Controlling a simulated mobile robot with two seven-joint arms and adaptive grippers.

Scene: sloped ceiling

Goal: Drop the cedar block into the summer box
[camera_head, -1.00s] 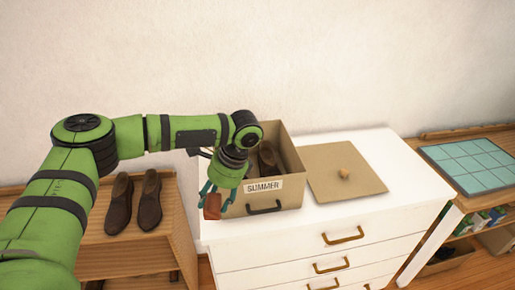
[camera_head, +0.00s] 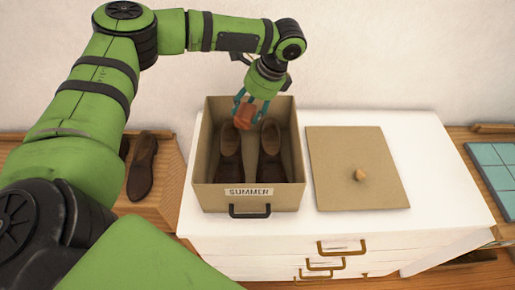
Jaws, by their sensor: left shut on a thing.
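The summer box (camera_head: 248,192) is an open tan box with a "SUMMER" label and a dark front handle, on top of the white dresser. A pair of brown shoes (camera_head: 231,160) stands inside it. My left gripper (camera_head: 246,114) is shut on the reddish-brown cedar block (camera_head: 245,117). It holds the block over the back part of the box opening, above and between the shoes' far ends. The exact height of the block over the shoes is hard to tell. My right gripper is not in view.
A flat tan lid with a round knob (camera_head: 356,182) lies on the white dresser (camera_head: 440,193) right of the box. Dark shoes (camera_head: 142,168) stand on a wooden shelf at left. A blue-green tiled board (camera_head: 492,170) is at the right edge.

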